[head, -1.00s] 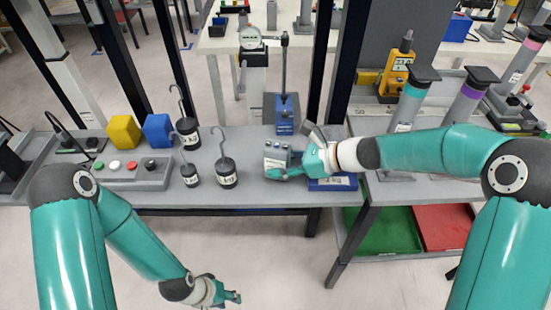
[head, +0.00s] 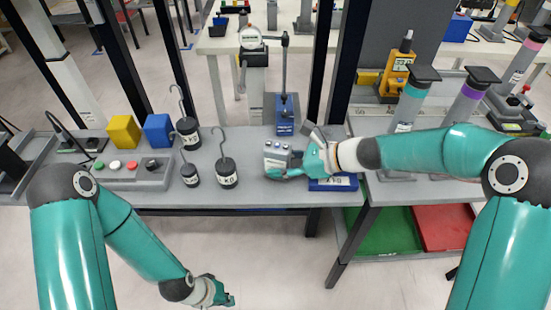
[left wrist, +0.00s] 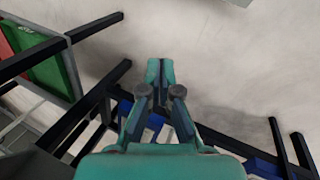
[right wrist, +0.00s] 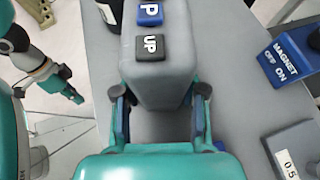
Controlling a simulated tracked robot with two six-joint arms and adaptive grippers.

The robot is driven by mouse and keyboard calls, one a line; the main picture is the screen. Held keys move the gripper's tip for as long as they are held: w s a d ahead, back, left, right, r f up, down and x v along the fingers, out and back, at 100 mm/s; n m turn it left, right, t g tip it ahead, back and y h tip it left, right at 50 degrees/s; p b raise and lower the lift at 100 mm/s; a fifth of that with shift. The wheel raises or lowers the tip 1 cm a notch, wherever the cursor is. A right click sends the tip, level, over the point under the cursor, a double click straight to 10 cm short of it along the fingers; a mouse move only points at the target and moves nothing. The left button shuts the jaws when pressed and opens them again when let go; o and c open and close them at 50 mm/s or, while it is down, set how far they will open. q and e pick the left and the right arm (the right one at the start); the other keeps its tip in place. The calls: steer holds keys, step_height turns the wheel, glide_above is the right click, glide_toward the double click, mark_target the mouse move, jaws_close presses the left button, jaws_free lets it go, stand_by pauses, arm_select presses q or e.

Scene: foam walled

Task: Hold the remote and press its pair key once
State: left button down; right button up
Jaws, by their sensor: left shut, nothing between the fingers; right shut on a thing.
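The remote (head: 277,153) is a grey block with several keys on top, near the front of the grey bench in the head view. My right gripper (head: 292,168) is shut on it. In the right wrist view, the remote (right wrist: 158,80) sits between the two fingers (right wrist: 160,120). My left gripper (head: 228,300) is shut and empty, low in front of the bench. Its closed fingertips (left wrist: 159,70) show over the floor in the left wrist view.
Hooked weights (head: 225,172) stand left of the remote, beside a button box (head: 130,173). A yellow cube (head: 124,132) and a blue cube (head: 158,130) are behind. A blue magnet base (right wrist: 285,62) is close to the remote. Open floor lies before the bench.

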stand_by(0.8)
arm_select(q)
steer(key=w+d+r, duration=0.5)
steer(key=w+r, duration=0.2)
steer(key=w, duration=0.1)
step_height(320, 180, up, 41)
steer(key=m+t+h, duration=0.3)
steer(key=t, duration=0.2)
glide_above(275, 146)
steer(key=shift+w+f, duration=0.1)
steer(key=shift+f, duration=0.05)
steer(key=shift+f, duration=4.45)
